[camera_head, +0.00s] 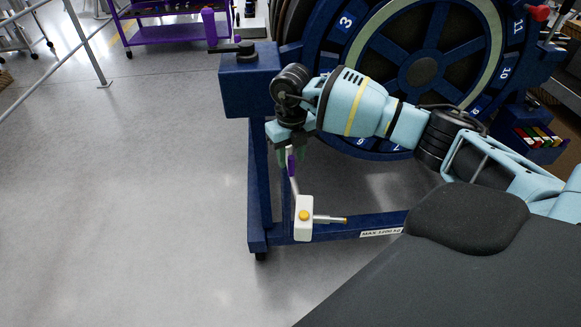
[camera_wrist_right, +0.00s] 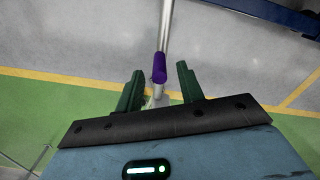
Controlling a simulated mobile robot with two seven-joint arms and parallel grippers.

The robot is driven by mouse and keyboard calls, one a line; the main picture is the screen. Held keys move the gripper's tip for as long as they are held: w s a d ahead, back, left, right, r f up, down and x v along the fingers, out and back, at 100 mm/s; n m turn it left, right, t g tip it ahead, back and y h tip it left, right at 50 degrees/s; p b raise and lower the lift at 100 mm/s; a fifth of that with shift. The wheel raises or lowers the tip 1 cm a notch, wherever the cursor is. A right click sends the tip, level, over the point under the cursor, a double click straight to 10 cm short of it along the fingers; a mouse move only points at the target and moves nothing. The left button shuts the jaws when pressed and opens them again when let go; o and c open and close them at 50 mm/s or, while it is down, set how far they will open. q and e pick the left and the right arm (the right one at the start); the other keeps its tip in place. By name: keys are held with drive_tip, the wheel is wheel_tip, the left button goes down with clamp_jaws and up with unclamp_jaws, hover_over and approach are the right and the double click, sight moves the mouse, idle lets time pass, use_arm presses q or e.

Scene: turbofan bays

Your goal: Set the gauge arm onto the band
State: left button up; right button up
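The gauge arm shows in the head view as a white block (camera_head: 304,216) with a yellow button. A thin brass-tipped rod points right from it, and a slanted stem rises to a purple grip (camera_head: 291,163). My right gripper (camera_head: 291,152) is at this purple grip. In the right wrist view the purple grip (camera_wrist_right: 159,68) lies between the two green fingers (camera_wrist_right: 160,72), with a gap on each side, so the gripper looks open. A pale ring (camera_head: 365,30) on the blue fan wheel may be the band; I cannot be sure. My left gripper is not in view.
The fan wheel (camera_head: 425,70) carries numbered plates and stands in a blue frame (camera_head: 258,185). A blue box (camera_head: 247,85) with a black lever stands left of my arm. A purple cart (camera_head: 165,33) is at the back.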

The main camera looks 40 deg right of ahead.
sight(291, 174)
drive_tip(key=shift+f, duration=2.5)
clamp_jaws()
